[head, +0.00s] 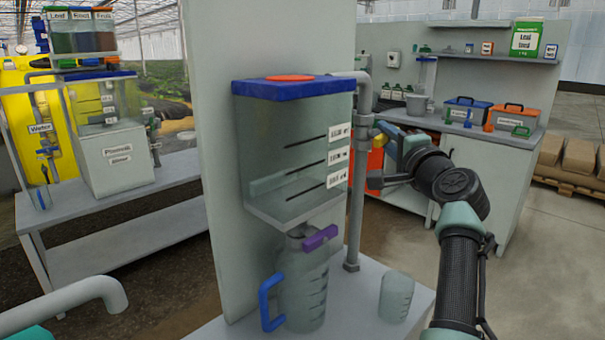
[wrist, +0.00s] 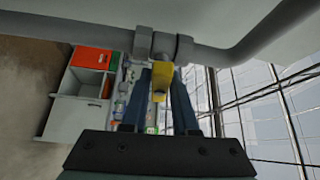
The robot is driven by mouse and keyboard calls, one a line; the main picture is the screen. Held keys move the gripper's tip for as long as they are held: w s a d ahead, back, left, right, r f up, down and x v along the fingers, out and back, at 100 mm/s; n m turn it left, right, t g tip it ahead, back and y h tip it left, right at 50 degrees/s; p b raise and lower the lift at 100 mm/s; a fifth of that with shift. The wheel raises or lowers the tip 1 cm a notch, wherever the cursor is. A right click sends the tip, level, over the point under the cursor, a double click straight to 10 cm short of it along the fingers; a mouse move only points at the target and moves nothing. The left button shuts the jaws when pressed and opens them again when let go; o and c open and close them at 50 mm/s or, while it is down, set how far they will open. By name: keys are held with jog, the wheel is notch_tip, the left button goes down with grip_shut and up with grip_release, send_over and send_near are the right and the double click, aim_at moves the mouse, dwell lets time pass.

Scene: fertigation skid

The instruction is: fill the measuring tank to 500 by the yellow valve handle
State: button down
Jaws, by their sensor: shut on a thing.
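The measuring tank (head: 290,140) is a clear box with a blue lid and an orange cap, fixed to a pale upright panel. Its front has several black level lines with white labels, too small to read surely. A greenish tint shows low inside; I cannot tell the liquid level. A grey pipe (head: 357,200) runs down its right side. My gripper (head: 382,133) is beside this pipe, right of the tank. In the wrist view the yellow valve handle (wrist: 161,80) sits between my gripper's blue fingers (wrist: 160,100), which are shut on it, just below the grey pipe fitting.
A clear jug (head: 305,285) with a blue handle and a purple tap above it stands below the tank. A clear beaker (head: 396,297) stands right of it. A bench (head: 500,150) with toolboxes is behind; another tank stand (head: 110,155) is left.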

jog(key=shift+f+n+t+y+b, duration=0.25)
jog(key=shift+n+t+b, duration=0.4)
jog(key=shift+b, duration=1.75)
jog(key=shift+f+n+t+y+b, duration=0.2)
jog(key=shift+n+b, duration=0.75)
jog(key=shift+b, duration=1.45)
jog(key=shift+r+n+t+y+b, duration=0.4)
jog(key=shift+n+y+b, duration=0.2)
jog(key=shift+n, duration=0.4)
dwell(2.2)
